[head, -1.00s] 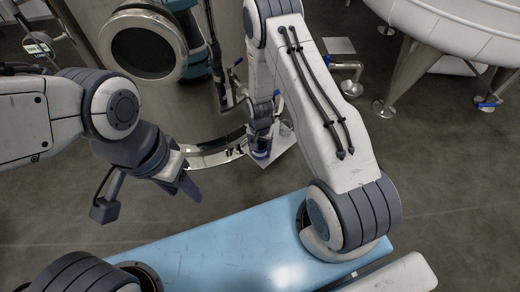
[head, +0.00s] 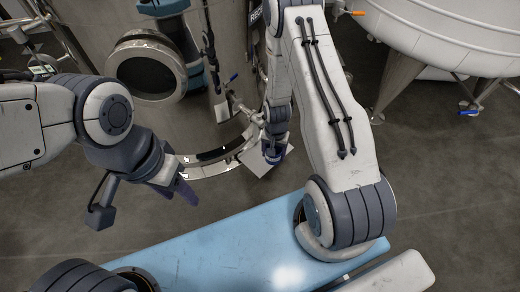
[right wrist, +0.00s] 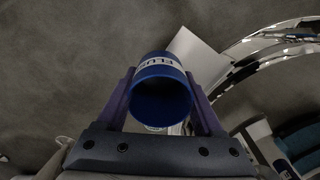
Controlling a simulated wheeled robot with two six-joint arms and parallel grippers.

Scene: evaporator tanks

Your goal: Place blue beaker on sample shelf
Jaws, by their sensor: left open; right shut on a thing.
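The blue beaker (right wrist: 160,95) is between the fingers of my right gripper (right wrist: 163,110) in the right wrist view, with its open mouth toward the camera and a white label on its side. My right gripper is shut on it. In the head view the beaker (head: 273,154) shows small below my right forearm, which hides part of the gripper. A pale flat plate, which may be the sample shelf (head: 252,164), lies beside and behind the beaker; it also shows in the right wrist view (right wrist: 194,58). I cannot tell the height gap between them. My left gripper (head: 184,192) is open and empty.
A large steel tank with a round porthole (head: 146,68) stands behind the plate, with a valve and pipe (head: 243,112) near it. A white tank on legs (head: 450,35) stands at the back right. Bare grey floor (head: 440,170) lies to the right.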

